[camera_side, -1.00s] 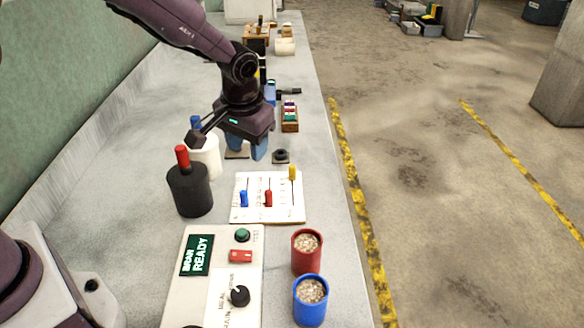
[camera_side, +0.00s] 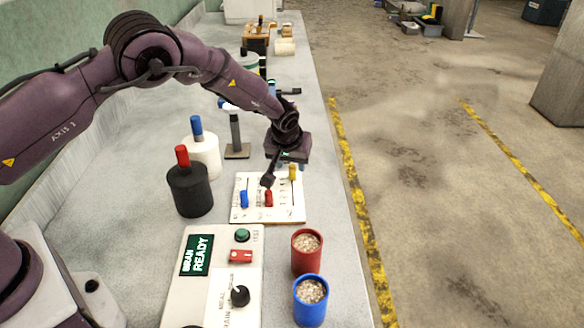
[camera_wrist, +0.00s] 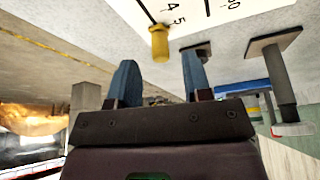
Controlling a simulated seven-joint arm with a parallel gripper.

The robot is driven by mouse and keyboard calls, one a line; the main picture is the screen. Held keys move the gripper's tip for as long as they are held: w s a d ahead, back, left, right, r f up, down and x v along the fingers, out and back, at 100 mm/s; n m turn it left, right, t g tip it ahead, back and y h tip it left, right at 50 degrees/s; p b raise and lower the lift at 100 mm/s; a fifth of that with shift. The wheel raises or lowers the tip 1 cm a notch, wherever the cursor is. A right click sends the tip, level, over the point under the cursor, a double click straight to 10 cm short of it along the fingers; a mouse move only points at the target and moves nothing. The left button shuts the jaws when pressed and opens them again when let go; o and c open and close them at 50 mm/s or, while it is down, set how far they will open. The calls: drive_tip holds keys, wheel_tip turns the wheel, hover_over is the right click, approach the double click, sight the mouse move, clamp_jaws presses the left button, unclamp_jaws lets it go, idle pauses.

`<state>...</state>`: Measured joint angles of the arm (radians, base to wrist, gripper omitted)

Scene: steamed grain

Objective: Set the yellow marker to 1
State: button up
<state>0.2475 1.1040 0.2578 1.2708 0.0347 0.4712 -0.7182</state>
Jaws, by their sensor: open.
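The yellow marker (camera_side: 292,173) stands at the far end of its slot on the white slider board (camera_side: 240,214). In the wrist view the yellow marker (camera_wrist: 159,42) is near the printed 5, with a 4 beside it. The blue marker (camera_side: 244,199) and red marker (camera_side: 269,198) stand lower on the same board. My gripper (camera_wrist: 158,70) is open and empty, with its two blue fingers apart. In the wrist view the yellow marker shows between and beyond the fingertips, with no contact visible.
A control panel (camera_side: 212,305) and red and blue grain cups (camera_side: 306,262) (camera_side: 311,312) stand nearer the camera. A black canister (camera_side: 190,192) and a white canister (camera_side: 205,160) are left of the board. A post on a base (camera_side: 236,150) stands behind it.

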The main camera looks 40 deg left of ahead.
sight(292, 167)
drive_tip(key=shift+x, duration=1.85)
clamp_jaws()
drive_tip(key=shift+s+d, duration=0.1)
